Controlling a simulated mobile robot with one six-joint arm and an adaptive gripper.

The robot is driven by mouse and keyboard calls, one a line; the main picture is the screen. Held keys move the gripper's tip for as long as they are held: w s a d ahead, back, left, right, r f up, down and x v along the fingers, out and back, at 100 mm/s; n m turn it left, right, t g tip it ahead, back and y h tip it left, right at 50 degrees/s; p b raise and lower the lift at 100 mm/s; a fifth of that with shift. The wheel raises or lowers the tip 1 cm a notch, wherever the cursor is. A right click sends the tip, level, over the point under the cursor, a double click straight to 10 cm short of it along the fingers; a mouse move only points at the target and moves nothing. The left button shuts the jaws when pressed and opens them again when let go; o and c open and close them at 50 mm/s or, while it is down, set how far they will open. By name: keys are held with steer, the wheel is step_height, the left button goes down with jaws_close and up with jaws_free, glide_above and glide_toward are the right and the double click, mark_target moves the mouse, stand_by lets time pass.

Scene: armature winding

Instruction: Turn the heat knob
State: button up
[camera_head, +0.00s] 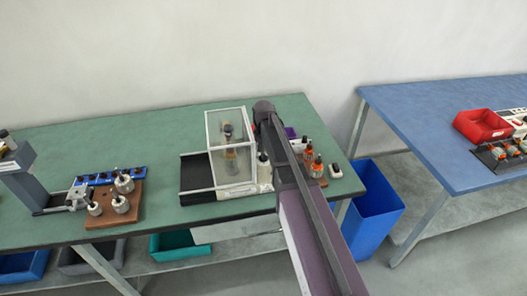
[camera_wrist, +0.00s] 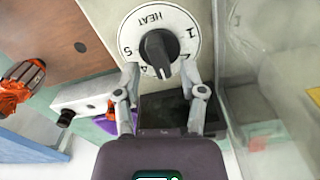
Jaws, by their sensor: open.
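In the wrist view a black heat knob (camera_wrist: 158,50) sits at the centre of a round white dial plate (camera_wrist: 134,27) marked HEAT, with numbers around its edge. The knob's ridge runs roughly up and down in the picture. My gripper (camera_wrist: 160,75) is open, with one finger on each side of the knob's lower part. The fingertips overlap the dial's lower edge in the picture. I cannot tell whether they touch the knob. In the head view my arm hides the knob and gripper.
A clear-walled box (camera_head: 228,150) stands left of my arm on the green table (camera_head: 165,130). Orange-wound armatures (camera_head: 317,166) are to its right. A wooden board (camera_head: 119,219) with metal parts lies at left. A blue bin (camera_head: 372,205) stands between the tables.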

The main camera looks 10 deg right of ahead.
steer(key=shift+n, duration=0.4)
steer(key=shift+a+n, duration=0.2)
steer(key=shift+n, duration=0.9)
step_height(320, 180, up, 14)
steer(key=p, duration=1.4)
steer(key=s, duration=2.2)
steer(key=shift+d, duration=0.15)
